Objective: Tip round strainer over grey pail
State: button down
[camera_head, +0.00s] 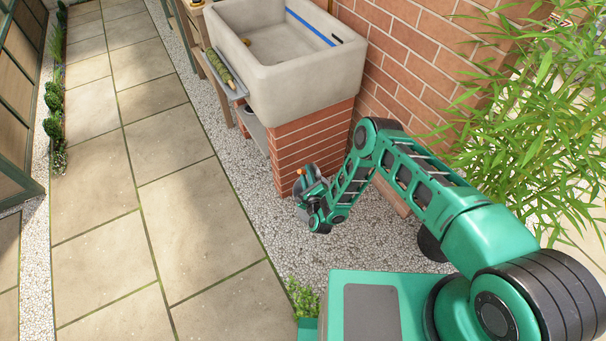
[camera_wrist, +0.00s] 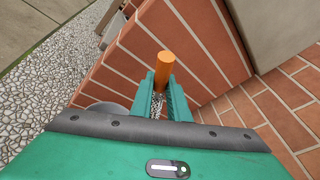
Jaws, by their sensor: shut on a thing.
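My gripper (camera_wrist: 161,94) is shut on an upright orange handle (camera_wrist: 163,68), which I take to be the round strainer's. The handle's orange tip also shows in the head view (camera_head: 301,171), at my gripper low in front of the brick pier. A rounded grey edge (camera_wrist: 108,110) shows left of the fingers in the wrist view, mostly hidden by my gripper body; it may be the strainer's bowl. Whether the strainer holds anything cannot be seen. I cannot make out a grey pail for certain in either view.
A stone sink (camera_head: 292,80) stands on a brick pier (camera_head: 305,145) close to my gripper. A dark round thing (camera_head: 431,246) shows partly behind my arm on the gravel. Bamboo (camera_head: 545,120) fills the right. The paved path (camera_head: 180,215) at left is clear.

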jog(key=d+m, duration=0.1)
jog(key=m, duration=0.1)
jog(key=d+m+t, duration=0.1)
jog(key=d+m, duration=0.1)
jog(key=m, duration=0.1)
jog(key=shift+w+d+f+m+y, duration=0.1)
jog(key=shift+w+d+m+y, duration=0.05)
jog(key=shift+d+m+y, duration=0.2)
jog(key=shift+w+d+f+m+y, duration=0.1)
jog(key=shift+d+m+y, duration=0.4)
jog(key=shift+m, duration=0.55)
jog(key=d+m, duration=0.1)
jog(key=d+m+t, duration=0.1)
jog(key=m, duration=0.1)
jog(key=shift+w+d+f+m+h, duration=0.15)
jog(key=shift+f+m+h, duration=0.1)
jog(key=shift+f+m, duration=0.1)
notch_tip(320, 180, up, 8)
jog(key=n+g+h, duration=0.2)
jog(key=n+h, duration=0.2)
jog(key=n, duration=1.6)
dwell(0.4)
